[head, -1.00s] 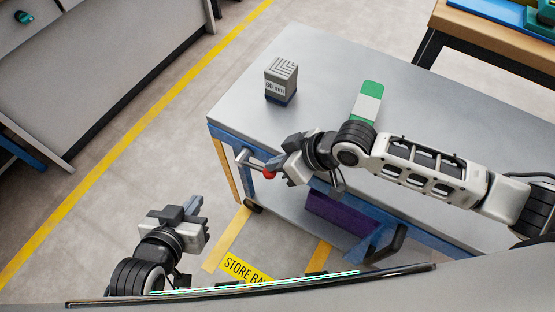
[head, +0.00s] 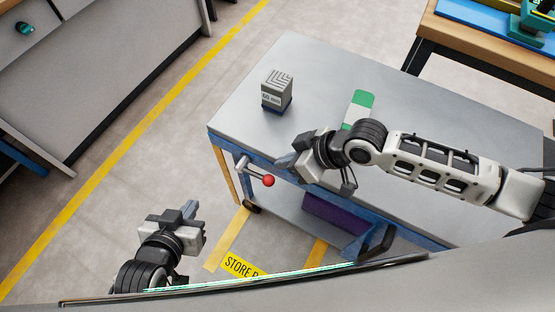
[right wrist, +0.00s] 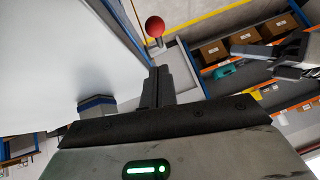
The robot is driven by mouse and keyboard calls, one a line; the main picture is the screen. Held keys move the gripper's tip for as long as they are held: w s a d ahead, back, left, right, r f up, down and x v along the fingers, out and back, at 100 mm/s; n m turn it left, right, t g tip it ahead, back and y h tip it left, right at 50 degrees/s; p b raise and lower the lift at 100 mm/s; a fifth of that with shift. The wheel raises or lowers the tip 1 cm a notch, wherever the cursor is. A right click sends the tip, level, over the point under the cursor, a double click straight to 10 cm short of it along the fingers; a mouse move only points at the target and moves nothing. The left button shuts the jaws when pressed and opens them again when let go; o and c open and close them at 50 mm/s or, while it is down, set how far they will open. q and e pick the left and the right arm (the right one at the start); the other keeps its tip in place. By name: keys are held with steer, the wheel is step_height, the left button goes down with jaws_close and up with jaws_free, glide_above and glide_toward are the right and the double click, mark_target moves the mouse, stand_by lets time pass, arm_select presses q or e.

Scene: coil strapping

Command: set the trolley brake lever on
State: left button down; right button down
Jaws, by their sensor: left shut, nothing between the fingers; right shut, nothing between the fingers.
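The trolley (head: 330,90) has a grey top and a blue frame. Its brake lever, a metal rod with a red ball knob (head: 268,181), sticks out from the near left corner and slants down to the right. The knob also shows in the right wrist view (right wrist: 155,26), just beyond the fingertips. My right gripper (head: 284,162) is shut and empty, by the trolley's edge just up and right of the knob, with a visible gap. My left gripper (head: 192,209) is shut and empty over the floor, left of the trolley.
A grey block-shaped box (head: 276,92) and a green-and-white card (head: 358,108) lie on the trolley top. A purple item (head: 335,213) sits on the lower shelf. A wooden bench (head: 490,40) stands at the upper right.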

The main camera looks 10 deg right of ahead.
steer(key=v, duration=0.7)
steer(key=shift+s+d, duration=0.45)
steer(key=shift+d, duration=0.15)
steer(key=shift+f, duration=0.1)
